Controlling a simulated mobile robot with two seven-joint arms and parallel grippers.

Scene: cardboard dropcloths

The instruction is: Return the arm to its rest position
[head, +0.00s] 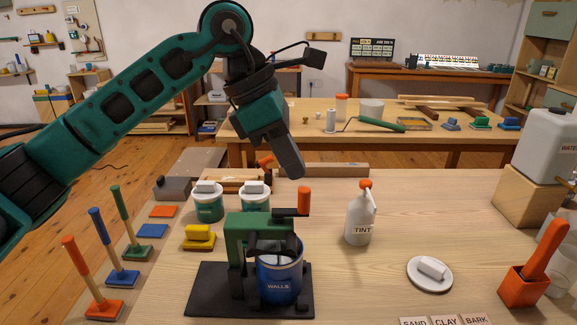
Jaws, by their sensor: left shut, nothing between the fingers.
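My left arm comes in from the left, teal and black, bent at a high elbow. Its gripper (291,165) points down above the workbench (400,195), behind the green press with the orange knob. The fingers look closed together with nothing between them, apart from the things on the bench. My right gripper is not in view.
Below stand a green crank stand (245,228) with an orange handle and a blue WALLS can (280,278) on a dark base.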

